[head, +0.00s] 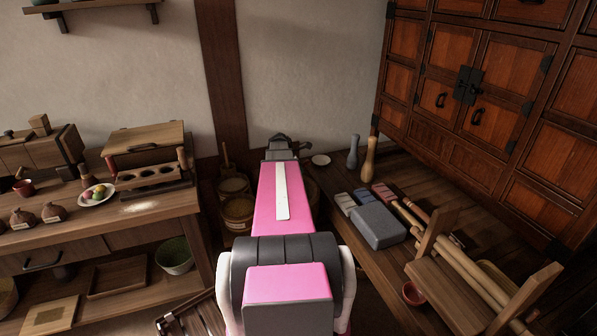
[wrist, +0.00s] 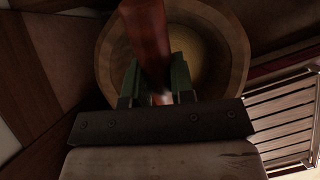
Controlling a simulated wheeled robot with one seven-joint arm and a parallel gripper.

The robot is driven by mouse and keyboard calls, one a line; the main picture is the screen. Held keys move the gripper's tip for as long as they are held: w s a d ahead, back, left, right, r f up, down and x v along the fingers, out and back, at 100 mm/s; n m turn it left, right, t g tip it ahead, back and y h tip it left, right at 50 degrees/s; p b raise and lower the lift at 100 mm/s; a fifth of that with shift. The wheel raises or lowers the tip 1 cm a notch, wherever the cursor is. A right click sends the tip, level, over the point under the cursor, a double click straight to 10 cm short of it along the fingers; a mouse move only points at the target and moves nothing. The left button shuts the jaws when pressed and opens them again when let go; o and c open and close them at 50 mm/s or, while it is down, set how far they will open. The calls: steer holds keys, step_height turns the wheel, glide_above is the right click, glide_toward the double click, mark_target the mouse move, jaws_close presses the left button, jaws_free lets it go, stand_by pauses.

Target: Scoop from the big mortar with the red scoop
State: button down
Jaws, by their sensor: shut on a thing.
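In the wrist view my gripper (wrist: 157,97) is shut on a red-brown handle (wrist: 146,40), which looks like that of the red scoop. The scoop's bowl cannot be made out. Beyond it is a wide round wooden vessel (wrist: 104,62), likely the big mortar, with a dull yellowish inside. The handle overlaps the vessel in the picture; whether the scoop touches it or its contents, I cannot tell. In the head view my arm hides the fingers and scoop. Two round wooden vessels, one higher (head: 234,185) and one lower (head: 238,224), show left of my arm.
At left, a wooden table (head: 110,224) holds a slotted stand (head: 150,178) and a plate of colourful round items (head: 97,195). At right, a low bench (head: 345,233) carries a grey block (head: 378,226), pestles (head: 369,160) and a wooden rack (head: 455,284). A slatted thing (wrist: 288,110) lies right in the wrist view.

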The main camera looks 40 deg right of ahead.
steer(key=h, duration=0.2)
steer(key=r+g+h, duration=0.1)
steer(key=h, duration=0.1)
steer(key=a+h, duration=0.1)
steer(key=h, duration=0.1)
steer(key=shift+w+r+g+h, duration=0.15)
steer(key=shift+r+g+h, duration=0.1)
steer(key=shift+g+h, duration=0.15)
steer(key=shift+f+t+y, duration=0.6)
steer(key=shift+f+y, duration=1.4)
steer(key=shift+f, duration=4.5)
step_height(320, 180, up, 8)
steer(key=d+t+y, duration=0.1)
steer(key=t+y, duration=0.1)
steer(key=y, duration=0.6)
steer(key=shift+s+d+r, duration=0.15)
steer(key=shift+s+d, duration=0.15)
steer(key=shift+d, duration=0.1)
